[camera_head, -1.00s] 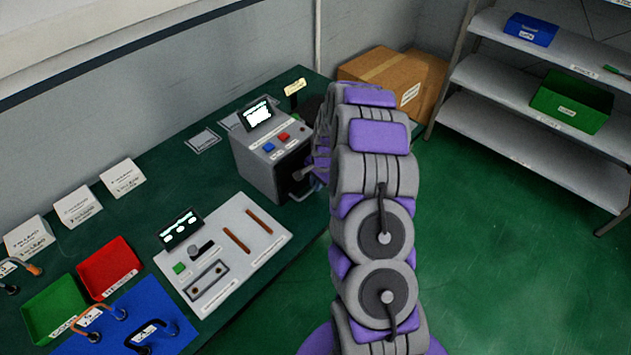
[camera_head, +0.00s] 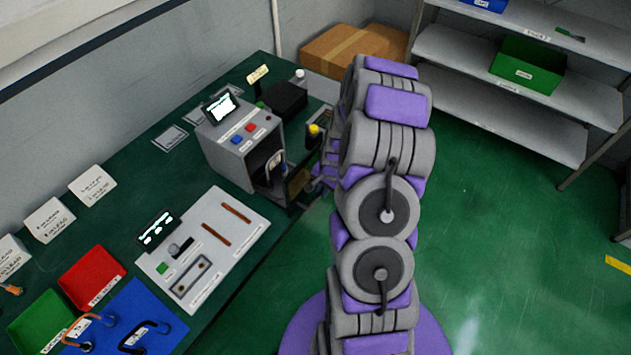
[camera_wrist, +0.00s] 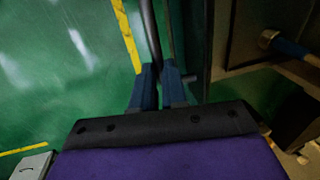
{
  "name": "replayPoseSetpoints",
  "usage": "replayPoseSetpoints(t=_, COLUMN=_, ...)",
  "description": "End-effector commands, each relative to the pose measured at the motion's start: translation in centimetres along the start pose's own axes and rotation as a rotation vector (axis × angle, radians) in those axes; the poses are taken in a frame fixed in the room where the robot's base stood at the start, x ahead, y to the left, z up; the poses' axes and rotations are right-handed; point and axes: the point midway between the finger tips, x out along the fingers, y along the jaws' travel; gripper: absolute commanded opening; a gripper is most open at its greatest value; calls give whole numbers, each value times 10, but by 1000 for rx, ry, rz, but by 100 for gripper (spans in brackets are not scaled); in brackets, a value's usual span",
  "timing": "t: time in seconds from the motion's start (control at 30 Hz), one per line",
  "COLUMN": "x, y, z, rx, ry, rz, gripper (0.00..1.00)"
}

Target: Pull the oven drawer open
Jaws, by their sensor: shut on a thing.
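The oven (camera_head: 230,143) is a grey box with a screen and red and blue buttons on the dark green bench. Its front opening shows a dark inside, and the oven drawer (camera_head: 297,183) stands out from it toward my arm. In the wrist view the drawer (camera_wrist: 240,60) is at the right, with a blue and copper-coloured part in it. My gripper (camera_wrist: 160,75) has its two blue fingers shut on the dark bar handle (camera_wrist: 151,30) in front of the drawer. In the head view my gripper (camera_head: 322,178) is partly hidden by my arm.
A grey panel (camera_head: 205,245) with two brown strips lies on the bench in front of the oven. Red and green trays (camera_head: 90,280) are at lower left. A shelf rack (camera_head: 510,70) and a cardboard box (camera_head: 350,50) stand behind.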

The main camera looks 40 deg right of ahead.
Motion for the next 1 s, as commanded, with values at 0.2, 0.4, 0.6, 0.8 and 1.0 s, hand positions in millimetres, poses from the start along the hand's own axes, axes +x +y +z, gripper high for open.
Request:
replayPoseSetpoints(t=0.2, x=-2, y=9, z=1, rx=0, ry=-1, rz=0, gripper=0)
replayPoseSetpoints(t=0.4, x=-2, y=10, z=1, rx=-1, ry=-1, rz=0, gripper=0)
replayPoseSetpoints(t=0.6, x=-2, y=9, z=1, rx=-1, ry=-1, rz=0, gripper=13)
replayPoseSetpoints(t=0.8, x=-2, y=9, z=0, rx=0, ry=-1, rz=1, gripper=32)
replayPoseSetpoints(t=1.0, x=-1, y=10, z=-3, rx=1, ry=-3, rz=0, gripper=38)
